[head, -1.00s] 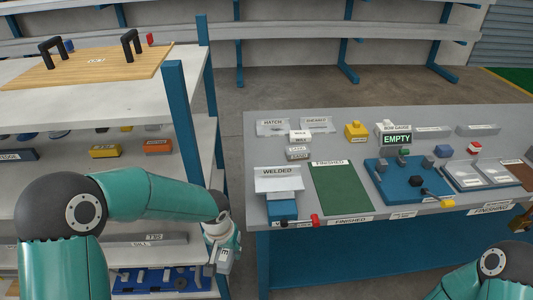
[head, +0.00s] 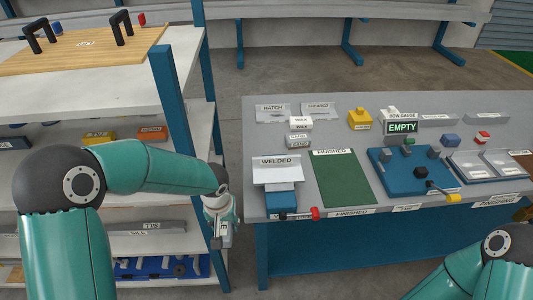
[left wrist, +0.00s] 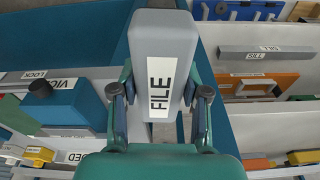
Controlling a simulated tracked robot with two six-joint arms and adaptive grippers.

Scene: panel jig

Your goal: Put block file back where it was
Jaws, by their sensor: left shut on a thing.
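The block file (left wrist: 165,40) is a grey block with a white FILE label. In the left wrist view it stands between the two fingers of my left gripper (left wrist: 160,92), which is shut on it. In the head view my left gripper (head: 222,232) hangs in the gap between the shelf rack and the bench, and the block shows only small below it. My right gripper is out of view; only part of my right arm shows at the lower right.
The grey bench (head: 400,107) on the right holds a green FINISHED mat (head: 343,180), a WELDED stand (head: 277,170), a blue fixture board (head: 385,178) and an EMPTY sign (head: 402,127). The rack's blue post (head: 172,100) stands close to my left arm.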

